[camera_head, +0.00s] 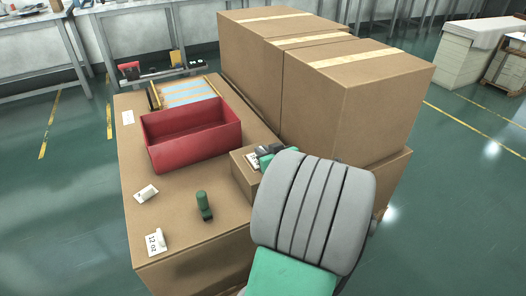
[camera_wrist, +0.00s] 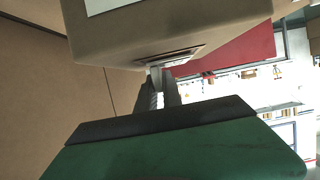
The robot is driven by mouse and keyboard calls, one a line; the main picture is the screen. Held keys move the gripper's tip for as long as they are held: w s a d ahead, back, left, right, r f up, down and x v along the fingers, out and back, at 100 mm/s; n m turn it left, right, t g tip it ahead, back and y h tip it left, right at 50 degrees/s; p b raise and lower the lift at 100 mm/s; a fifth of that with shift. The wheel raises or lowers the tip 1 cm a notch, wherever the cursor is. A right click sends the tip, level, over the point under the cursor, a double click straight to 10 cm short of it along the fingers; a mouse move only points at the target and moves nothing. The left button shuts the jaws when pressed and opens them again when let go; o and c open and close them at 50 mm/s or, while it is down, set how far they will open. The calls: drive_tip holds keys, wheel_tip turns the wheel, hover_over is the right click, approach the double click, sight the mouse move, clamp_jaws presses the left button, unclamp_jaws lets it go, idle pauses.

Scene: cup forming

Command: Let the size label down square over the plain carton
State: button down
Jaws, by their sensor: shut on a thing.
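A small plain brown carton (camera_head: 243,178) stands at the right side of the big brown carton top, just left of my arm. My gripper (camera_head: 262,156) is at its upper face, partly hidden by my grey arm cover. In the wrist view my gripper (camera_wrist: 158,85) is shut on a narrow pale grip, which I take to be the size label's. A brown carton face (camera_wrist: 170,25) fills the top of that view, close beyond the fingertips. The label's face is mostly hidden, so I cannot tell whether it lies flat, square or touching the carton.
A red open bin (camera_head: 192,138) stands behind and left of the small carton. A label marked 12 oz (camera_head: 156,242), another label (camera_head: 146,194) and a green-topped piece (camera_head: 204,205) lie nearer. Large taped cartons (camera_head: 350,95) rise at the right.

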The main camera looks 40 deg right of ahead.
drive_tip(key=shift+f, duration=0.2)
drive_tip(key=c, duration=1.4)
unclamp_jaws()
drive_tip(key=shift+c, duration=0.2)
drive_tip(key=shift+r, duration=0.1)
drive_tip(key=p+v, duration=0.2)
drive_tip(key=v, duration=0.5)
drive_tip(key=shift+s, duration=0.1)
drive_tip(key=shift+s+a+r, duration=0.1)
drive_tip(key=shift+s+a, duration=0.05)
drive_tip(key=shift+s, duration=0.15)
